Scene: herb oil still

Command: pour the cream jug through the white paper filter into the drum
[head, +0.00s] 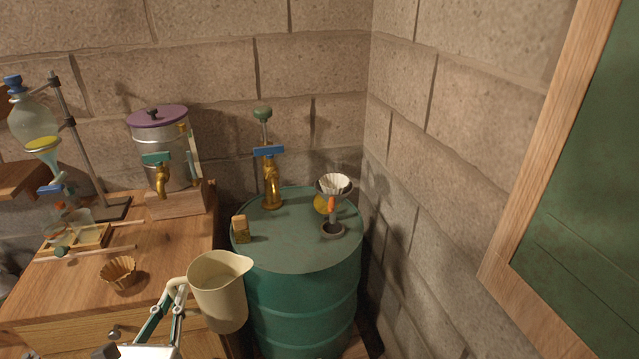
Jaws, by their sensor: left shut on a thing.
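The cream jug (218,290) is held upright in front of the drum's left side, its spout towards the right. My left gripper (178,290) is shut on the jug's handle at its left. The green drum (302,312) stands in the corner. The white paper filter (334,184) sits in a small funnel on the drum's right side, above a dark round opening (333,230). The jug is apart from the filter, nearer to me and lower in the picture. What is inside the jug cannot be seen. My right gripper is not in view.
A brass tap (271,185) with a blue handle and a small corked bottle (240,228) stand on the drum top. The wooden table at left bears a brown paper filter (119,272), a metal urn (160,150) and glassware. Stone walls close in behind and at right.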

